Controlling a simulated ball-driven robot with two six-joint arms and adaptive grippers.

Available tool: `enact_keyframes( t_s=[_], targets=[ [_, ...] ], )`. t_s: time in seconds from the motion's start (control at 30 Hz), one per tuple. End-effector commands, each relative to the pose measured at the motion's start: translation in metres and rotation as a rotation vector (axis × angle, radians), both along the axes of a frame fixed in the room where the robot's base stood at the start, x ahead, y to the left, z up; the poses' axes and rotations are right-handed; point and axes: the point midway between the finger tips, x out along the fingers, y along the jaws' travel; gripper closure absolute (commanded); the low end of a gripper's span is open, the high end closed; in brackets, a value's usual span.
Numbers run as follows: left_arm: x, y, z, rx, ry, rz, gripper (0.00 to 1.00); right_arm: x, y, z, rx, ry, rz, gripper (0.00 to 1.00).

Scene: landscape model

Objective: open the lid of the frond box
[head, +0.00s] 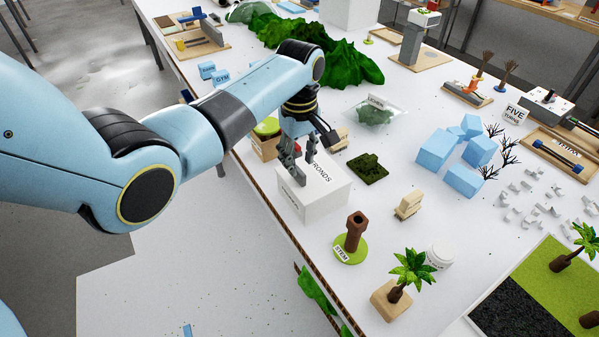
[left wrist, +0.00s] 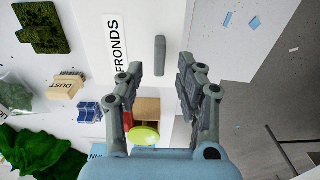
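The frond box (head: 322,200) is a white box near the table's front edge, with a flat white lid marked FRONDS; the lid looks closed. In the left wrist view, the lid (left wrist: 138,12) carries a black-lettered label (left wrist: 116,48) and a short grey handle (left wrist: 160,56). My left gripper (head: 297,168) is over the lid, pointing down. In the left wrist view, its fingers (left wrist: 160,72) are apart with nothing between the pads, and the handle shows in line with the gap. In the head view the gripper hides the handle. My right gripper is not in view.
A stem (head: 355,232) on a green disc and a small palm (head: 400,280) stand right of the box. A dark green moss patch (head: 368,167) lies behind it. A box with a yellow-green top (head: 266,128) stands close to its left. Blue foam blocks (head: 450,155) lie farther right.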

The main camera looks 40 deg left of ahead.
Motion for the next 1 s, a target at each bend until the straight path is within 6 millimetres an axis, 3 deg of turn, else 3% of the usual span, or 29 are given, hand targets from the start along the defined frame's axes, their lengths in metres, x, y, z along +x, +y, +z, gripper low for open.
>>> enact_keyframes(
  t_s=[0.1,0.23,0.63,0.9,1.0],
  targets=[
    [0.000,0.000,-0.023,0.000,0.002,-0.001,0.63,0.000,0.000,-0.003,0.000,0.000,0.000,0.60],
    [0.000,0.000,-0.040,0.000,0.000,-0.001,0.63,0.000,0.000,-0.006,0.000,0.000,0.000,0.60],
    [0.000,0.000,-0.049,0.001,-0.001,-0.002,0.63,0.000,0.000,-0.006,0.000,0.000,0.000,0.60],
    [0.000,0.000,-0.049,0.001,-0.001,-0.002,0.97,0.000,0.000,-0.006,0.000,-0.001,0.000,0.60],
    [0.000,0.000,-0.049,0.001,-0.001,-0.002,1.00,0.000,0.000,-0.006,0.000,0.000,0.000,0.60]
  ],
)
